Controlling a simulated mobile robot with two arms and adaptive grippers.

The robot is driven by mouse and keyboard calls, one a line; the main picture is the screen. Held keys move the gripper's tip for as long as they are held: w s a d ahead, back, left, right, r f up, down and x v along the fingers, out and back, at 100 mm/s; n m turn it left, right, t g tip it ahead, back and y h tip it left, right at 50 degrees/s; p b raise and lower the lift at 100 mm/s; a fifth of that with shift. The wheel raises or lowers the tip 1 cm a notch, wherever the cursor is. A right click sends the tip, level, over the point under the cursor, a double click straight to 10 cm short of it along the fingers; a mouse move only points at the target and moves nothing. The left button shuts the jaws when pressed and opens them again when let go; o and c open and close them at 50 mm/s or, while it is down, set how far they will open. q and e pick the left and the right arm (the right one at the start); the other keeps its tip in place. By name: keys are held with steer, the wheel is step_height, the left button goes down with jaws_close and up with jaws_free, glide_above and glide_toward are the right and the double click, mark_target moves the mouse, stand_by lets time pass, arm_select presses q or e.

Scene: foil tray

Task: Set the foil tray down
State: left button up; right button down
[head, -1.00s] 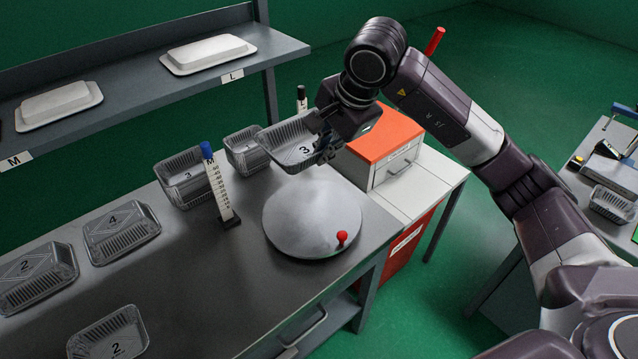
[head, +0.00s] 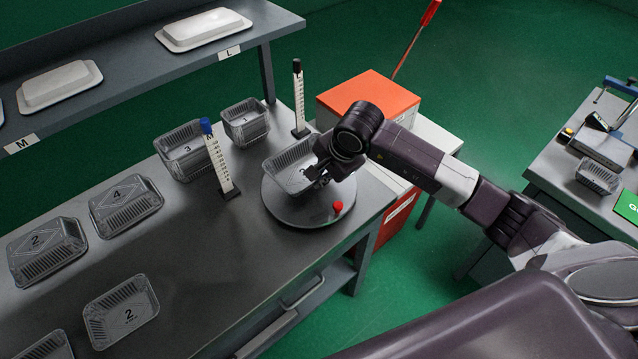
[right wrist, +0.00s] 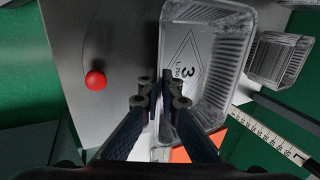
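The clear ribbed foil tray (head: 287,178), with a 3 on its floor, is over the round grey turntable (head: 300,214) with a red knob (head: 337,206). My right gripper (head: 318,172) is at its near right side. In the right wrist view the fingers (right wrist: 160,84) are closed on the wall of the tray (right wrist: 208,48), with the red knob (right wrist: 95,80) off to the left. The tray looks level and on or just above the disc; I cannot tell whether it touches. My left gripper is not in view.
Marked posts (head: 220,160) (head: 299,100) stand left of and behind the turntable. More trays (head: 185,150) (head: 245,122) (head: 125,205) stand on the bench. A cabinet with an orange top (head: 368,100) is at right, and a shelf with white lids (head: 203,29) is at back left.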

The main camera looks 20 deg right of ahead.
mark_target(315, 191)
step_height(315, 191, down, 3)
steer(key=shift+f+p, duration=0.1)
steer(key=shift+p, duration=0.2)
steer(key=shift+f, duration=0.2)
steer(key=c, duration=2.4)
jaws_free()
steer(key=shift+r, duration=0.2)
steer(key=b+v, duration=0.2)
steer(key=v, duration=1)
steer(key=shift+d, duration=0.1)
